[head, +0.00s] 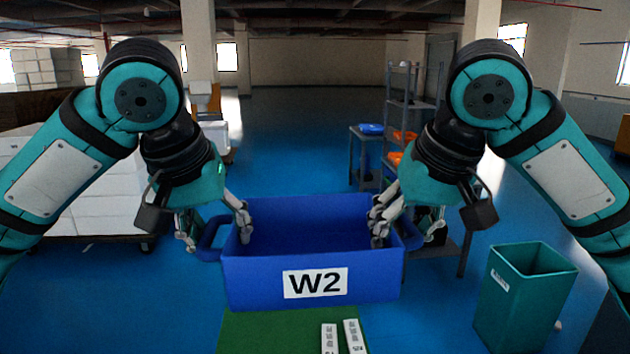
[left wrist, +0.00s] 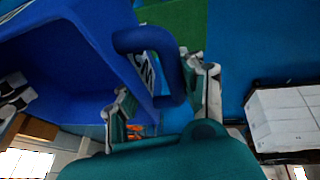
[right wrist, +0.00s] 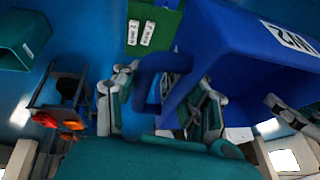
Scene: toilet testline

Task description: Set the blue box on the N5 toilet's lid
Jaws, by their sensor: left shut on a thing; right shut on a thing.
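The blue box (head: 258,283) is labelled W2 and is held up in front of me in the head view, roughly level; its inside looks empty. My left gripper (head: 215,228) is shut on the box's left handle, which also shows in the left wrist view (left wrist: 172,62). My right gripper (head: 408,228) is shut on the right handle, which shows in the right wrist view (right wrist: 148,85). One finger of each gripper is inside the box wall and one outside. No toilet or lid marked N5 can be made out in these views.
A green mat (head: 262,330) with two white labelled strips (head: 341,337) lies below the box. A teal bin (head: 522,298) stands at right. A grey shelf (head: 402,110) with orange and blue bins stands behind. White stacked boxes (head: 100,205) are at left. Blue floor is open beyond.

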